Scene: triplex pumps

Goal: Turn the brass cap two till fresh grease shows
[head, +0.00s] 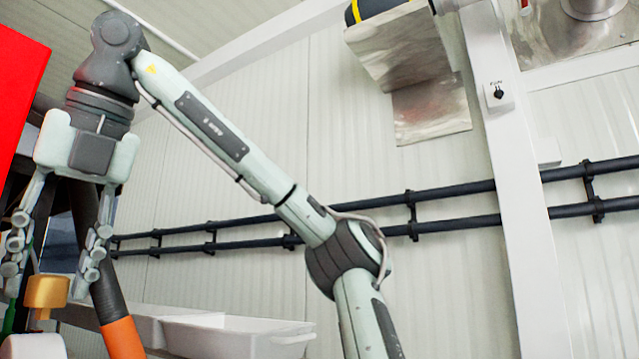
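A brass-coloured cap (46,291) shows at the lower left, on a pale part (33,346) cut off by the frame edge. I cannot tell from any label whether it is cap two. My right gripper (49,278) points down above the cap. Its two fingers are spread wide, one to each side of the cap's line, with a gap visible between them. Nothing is held. Whether the fingertips reach down beside the cap or stand in front of it is hard to tell. No grease is visible. My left gripper is not in view.
A black hose with an orange end (122,338) runs close beside the right finger. A red panel (20,85) stands at the upper left. A white tray (235,336) sits at the bottom. Black pipes (450,204) run along the wall, and a white post (515,200) stands at right.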

